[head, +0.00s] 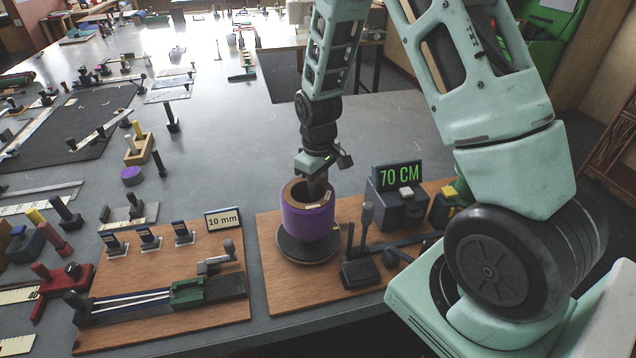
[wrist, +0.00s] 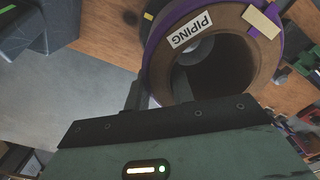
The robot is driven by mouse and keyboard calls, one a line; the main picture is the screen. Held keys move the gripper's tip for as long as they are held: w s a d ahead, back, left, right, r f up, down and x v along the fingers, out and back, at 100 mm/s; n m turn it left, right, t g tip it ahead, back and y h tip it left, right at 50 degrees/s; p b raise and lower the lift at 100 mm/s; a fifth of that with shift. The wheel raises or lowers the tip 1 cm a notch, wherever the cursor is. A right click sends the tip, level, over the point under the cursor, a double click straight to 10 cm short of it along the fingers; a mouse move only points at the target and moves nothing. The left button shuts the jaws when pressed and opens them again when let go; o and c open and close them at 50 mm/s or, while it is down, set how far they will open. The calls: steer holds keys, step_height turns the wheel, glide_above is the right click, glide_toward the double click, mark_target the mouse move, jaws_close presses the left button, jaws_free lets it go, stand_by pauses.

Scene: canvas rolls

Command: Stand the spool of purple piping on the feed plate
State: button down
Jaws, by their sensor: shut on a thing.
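The spool of purple piping (head: 310,222) is upright, with a brown cardboard core ring on top and a dark hollow. It is over the round dark feed plate (head: 293,251) on the right-hand wooden board. I cannot tell whether its base touches the plate or is slightly above it. My gripper (head: 318,187) reaches down from above and is shut on the spool's rim. In the wrist view the spool (wrist: 233,22) shows a "PIPING" label and a tan tape piece. The fingertips are mostly hidden.
A "70 CM" display box (head: 398,190) and a dark lever fixture (head: 360,268) stand close right of the plate. A "10 mm" sign (head: 223,219) and a clamp board (head: 165,295) are to the left.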

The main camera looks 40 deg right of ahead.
steer(key=shift+f+b, duration=1.35)
steer(key=shift+f, duration=0.8)
steer(key=c, duration=1.1)
jaws_free()
steer(key=shift+r, duration=0.1)
step_height(320, 180, up, 17)
steer(key=b, duration=0.3)
steer(key=shift+r, duration=0.15)
